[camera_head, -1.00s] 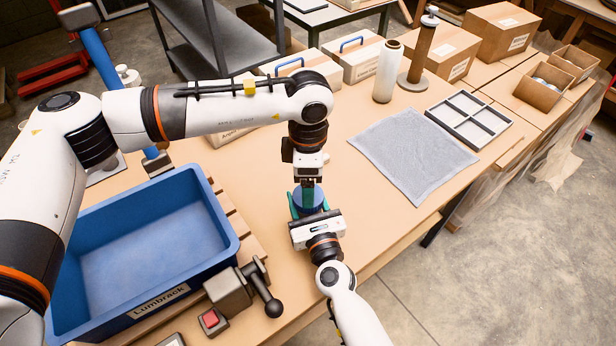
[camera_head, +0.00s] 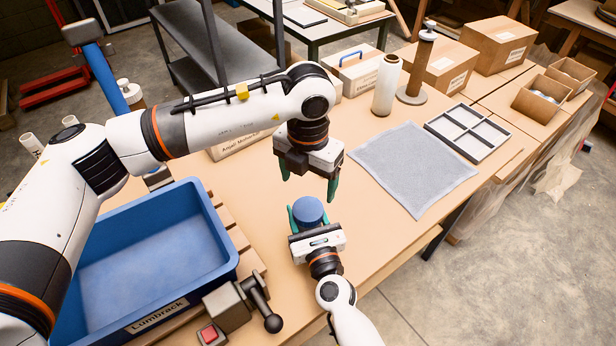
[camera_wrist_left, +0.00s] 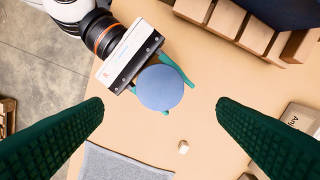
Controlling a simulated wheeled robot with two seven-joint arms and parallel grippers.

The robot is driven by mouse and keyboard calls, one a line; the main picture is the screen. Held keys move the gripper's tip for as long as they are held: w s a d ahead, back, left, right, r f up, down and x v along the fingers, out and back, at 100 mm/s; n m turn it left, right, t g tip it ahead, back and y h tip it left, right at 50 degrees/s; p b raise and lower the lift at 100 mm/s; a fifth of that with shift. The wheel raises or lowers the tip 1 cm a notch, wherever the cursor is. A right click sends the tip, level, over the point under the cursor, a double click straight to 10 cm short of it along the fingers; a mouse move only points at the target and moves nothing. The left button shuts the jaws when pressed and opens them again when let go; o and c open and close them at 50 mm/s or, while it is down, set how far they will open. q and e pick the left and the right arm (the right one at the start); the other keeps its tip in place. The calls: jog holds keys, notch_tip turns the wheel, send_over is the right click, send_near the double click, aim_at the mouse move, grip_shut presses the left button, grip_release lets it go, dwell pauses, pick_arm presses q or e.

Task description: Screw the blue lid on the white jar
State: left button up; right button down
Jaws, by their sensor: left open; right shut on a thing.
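The blue lid (camera_head: 308,209) sits between the green fingers of my right gripper (camera_head: 307,217). It also shows from above as a blue disc in the left wrist view (camera_wrist_left: 160,88). The white jar cannot be seen; anything under the lid is hidden, so I cannot tell how the lid is seated. My right gripper is shut on what stands there, the jar with the lid on top as far as I can tell. My left gripper (camera_head: 309,182) is open and empty, above and behind the lid, with its fingers wide apart in the left wrist view (camera_wrist_left: 160,115).
A blue bin (camera_head: 205,262) stands at left, with a lever and red button (camera_head: 208,334) in front. A grey cloth (camera_head: 415,168) and a divided tray (camera_head: 467,132) lie at right.

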aim_at(308, 209)
pick_arm(q)
jog(key=shift+f, duration=4)
jog(key=shift+c, duration=0.3)
jog(key=c, duration=1)
jog(key=o, duration=1.2)
jog(key=shift+c, duration=0.2)
jog(key=shift+r, duration=0.15)
notch_tip(308, 209, up, 12)
